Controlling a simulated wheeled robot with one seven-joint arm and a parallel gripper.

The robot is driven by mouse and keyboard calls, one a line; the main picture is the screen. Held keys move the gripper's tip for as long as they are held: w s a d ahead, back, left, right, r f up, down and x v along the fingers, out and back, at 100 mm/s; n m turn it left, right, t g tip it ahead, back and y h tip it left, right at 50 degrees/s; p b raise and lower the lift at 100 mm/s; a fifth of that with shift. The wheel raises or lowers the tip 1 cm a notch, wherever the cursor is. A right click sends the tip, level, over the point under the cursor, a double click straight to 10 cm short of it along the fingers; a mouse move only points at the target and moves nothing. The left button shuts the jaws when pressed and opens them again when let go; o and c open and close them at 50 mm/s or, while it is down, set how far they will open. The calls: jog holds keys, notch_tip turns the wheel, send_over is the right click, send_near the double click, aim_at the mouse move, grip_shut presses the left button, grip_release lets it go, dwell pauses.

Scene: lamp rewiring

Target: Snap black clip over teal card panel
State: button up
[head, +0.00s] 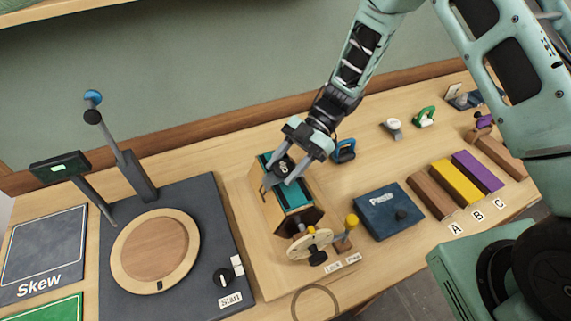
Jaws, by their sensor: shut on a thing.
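The teal card panel (293,197) lies on top of a wooden box fixture (268,212) near the middle of the bench. My gripper (281,180) is right over this fixture, with its fingers pointing down. It is shut on a small dark piece (283,168), which looks like the black clip. The clip sits between the fingers, over the far part of the teal panel. The fingers partly hide the clip, and I cannot tell whether it touches the panel.
A wooden wheel (309,244) and a yellow-knobbed lever (351,221) stand at the fixture's front. A blue box (388,211) is to the right, beside brown, yellow (456,182) and purple blocks. A dark turntable unit (157,248) with an upright lever is at left.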

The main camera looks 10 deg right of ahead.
aim_at(286, 166)
jog(key=shift+f, duration=0.45)
dwell(1.1)
jog(key=o, duration=1)
jog(key=shift+o, duration=0.2)
jog(key=o, duration=0.5)
jog(key=shift+r, duration=0.1)
jog(key=shift+r+p, duration=3.2)
jog(key=shift+r, duration=0.8)
